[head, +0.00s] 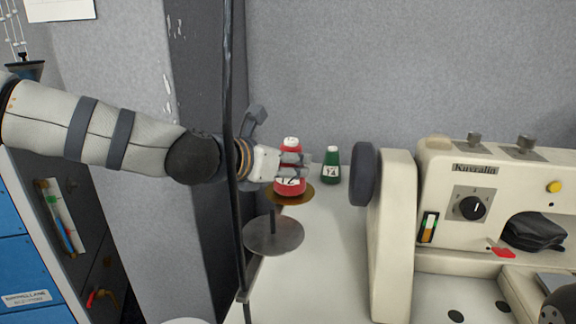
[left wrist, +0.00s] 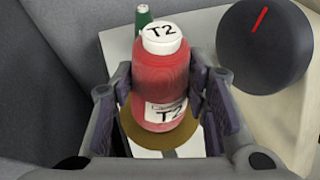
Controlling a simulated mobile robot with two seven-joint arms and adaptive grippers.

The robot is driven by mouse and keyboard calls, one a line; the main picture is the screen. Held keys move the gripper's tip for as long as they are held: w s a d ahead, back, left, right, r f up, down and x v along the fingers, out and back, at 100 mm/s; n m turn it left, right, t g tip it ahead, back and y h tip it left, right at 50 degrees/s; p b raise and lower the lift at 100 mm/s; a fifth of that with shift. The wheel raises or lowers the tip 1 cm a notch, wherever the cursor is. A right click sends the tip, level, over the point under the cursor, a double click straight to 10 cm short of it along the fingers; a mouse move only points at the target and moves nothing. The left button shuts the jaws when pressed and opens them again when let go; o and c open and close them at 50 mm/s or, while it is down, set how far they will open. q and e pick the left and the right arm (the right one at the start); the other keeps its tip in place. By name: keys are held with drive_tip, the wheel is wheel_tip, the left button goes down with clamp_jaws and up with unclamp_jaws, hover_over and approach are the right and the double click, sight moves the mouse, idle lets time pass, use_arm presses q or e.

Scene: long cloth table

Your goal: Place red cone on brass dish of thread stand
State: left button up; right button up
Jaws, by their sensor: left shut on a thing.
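The red cone (head: 290,186) has a white top and a white label reading T2. My left gripper (head: 296,166) is shut on it, and the cone also shows between the fingers in the left wrist view (left wrist: 160,85). The cone is upright, directly over the brass dish (head: 311,194), whose rim also shows below it in the left wrist view (left wrist: 132,130). I cannot tell whether the cone's base touches the dish. The thread stand has a grey lower disc (head: 274,236) and a dark upright pole (head: 228,100). My right gripper is not in view.
A green cone (head: 331,166) with a white top stands on the table behind the dish. A cream sewing machine (head: 397,240) with a dark handwheel (head: 362,174) stands to the right. The pale tabletop (head: 330,270) is clear in front. A grey partition rises behind.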

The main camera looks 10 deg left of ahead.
use_arm(q)
drive_tip(key=o, duration=1.3)
drive_tip(key=shift+f, duration=0.15)
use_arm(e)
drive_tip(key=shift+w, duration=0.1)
use_arm(q)
drive_tip(key=shift+s, duration=0.1)
drive_tip(key=p+v, duration=0.2)
drive_tip(key=v, duration=1)
drive_tip(key=shift+p, duration=0.35)
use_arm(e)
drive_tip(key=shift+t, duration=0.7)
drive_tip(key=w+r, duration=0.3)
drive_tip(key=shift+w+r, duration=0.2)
